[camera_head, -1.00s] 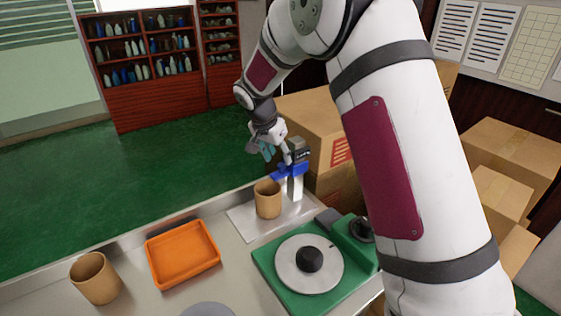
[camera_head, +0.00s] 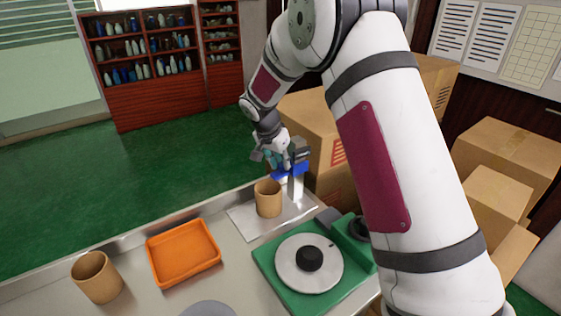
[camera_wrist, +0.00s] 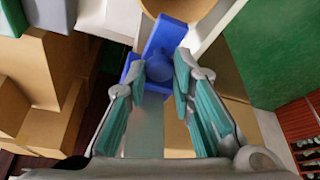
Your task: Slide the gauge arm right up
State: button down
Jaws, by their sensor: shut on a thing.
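The gauge arm (camera_head: 290,173) is a blue bar on an upright pale post (camera_head: 297,188). My gripper (camera_head: 279,164) is at the gauge arm, near the top of the post. In the wrist view the blue gauge arm (camera_wrist: 167,33) has a round blue knob (camera_wrist: 160,67) between my gripper's teal-padded fingertips (camera_wrist: 162,72). The fingers are shut on this knob. The far side of the grip is hidden. A tan cup (camera_head: 268,200) stands upright on the gauge's pale base plate (camera_head: 243,221), below and in front of the blue arm.
A green turntable unit (camera_head: 283,290) with a grey disc is near the gauge. An orange tray (camera_head: 183,252) and another tan cup (camera_head: 96,278) stand to the left on the table. Cardboard boxes (camera_head: 313,120) stand close behind the gauge.

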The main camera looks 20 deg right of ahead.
aim_at(281, 165)
notch_tip(281, 165, up, 4)
jog(key=shift+f, duration=0.2)
jog(key=c, duration=1.4)
grip_release()
jog(key=shift+f, duration=0.1)
jog(key=shift+f, duration=0.1)
